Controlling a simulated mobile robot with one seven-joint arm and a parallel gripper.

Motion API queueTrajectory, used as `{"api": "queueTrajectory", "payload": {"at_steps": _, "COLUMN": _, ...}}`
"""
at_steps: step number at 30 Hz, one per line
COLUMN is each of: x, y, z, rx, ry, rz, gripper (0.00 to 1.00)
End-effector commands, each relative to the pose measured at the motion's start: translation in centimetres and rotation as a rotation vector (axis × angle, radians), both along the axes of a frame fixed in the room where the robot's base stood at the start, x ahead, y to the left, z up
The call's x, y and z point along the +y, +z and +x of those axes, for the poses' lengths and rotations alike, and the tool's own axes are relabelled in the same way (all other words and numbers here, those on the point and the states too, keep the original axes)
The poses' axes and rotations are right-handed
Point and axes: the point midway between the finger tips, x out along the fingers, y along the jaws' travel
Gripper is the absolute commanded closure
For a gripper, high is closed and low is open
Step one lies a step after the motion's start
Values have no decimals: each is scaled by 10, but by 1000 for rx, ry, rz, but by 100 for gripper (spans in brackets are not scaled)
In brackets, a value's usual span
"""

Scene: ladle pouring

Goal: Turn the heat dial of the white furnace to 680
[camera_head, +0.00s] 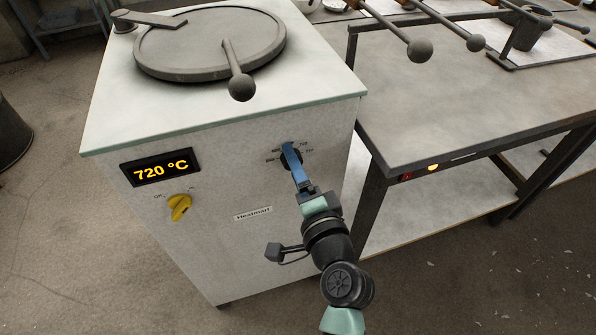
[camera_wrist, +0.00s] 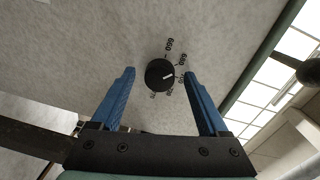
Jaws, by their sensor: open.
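The white furnace (camera_head: 220,190) stands at centre left in the head view, its display (camera_head: 160,168) reading 720 °C. The black heat dial (camera_wrist: 160,75) on its front face has a white pointer mark toward the right in the wrist view. Number marks surround it; 660 and 680 appear at its upper right, others are hard to read. My gripper (camera_head: 291,149) is open at the dial. In the wrist view its blue fingers (camera_wrist: 159,75) flank the dial with a visible gap on each side. In the head view the fingers partly hide the dial.
A yellow switch (camera_head: 179,207) with an OFF mark sits below the display. The round furnace lid (camera_head: 208,45) has a ball-ended handle (camera_head: 240,86). A grey metal table (camera_head: 450,95) stands close on the right, with ball-ended rods (camera_head: 419,49) over it.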

Motion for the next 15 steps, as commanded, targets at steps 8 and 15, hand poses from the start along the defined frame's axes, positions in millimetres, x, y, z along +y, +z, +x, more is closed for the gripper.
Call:
{"api": "queueTrajectory", "payload": {"at_steps": 8, "x": -10, "y": 1, "z": -30, "rx": 3, "ry": -3, "rz": 0, "gripper": 22}}
{"api": "queueTrajectory", "payload": {"at_steps": 15, "x": -26, "y": 4, "z": -80, "rx": 2, "ry": -3, "rz": -1, "gripper": 22}}
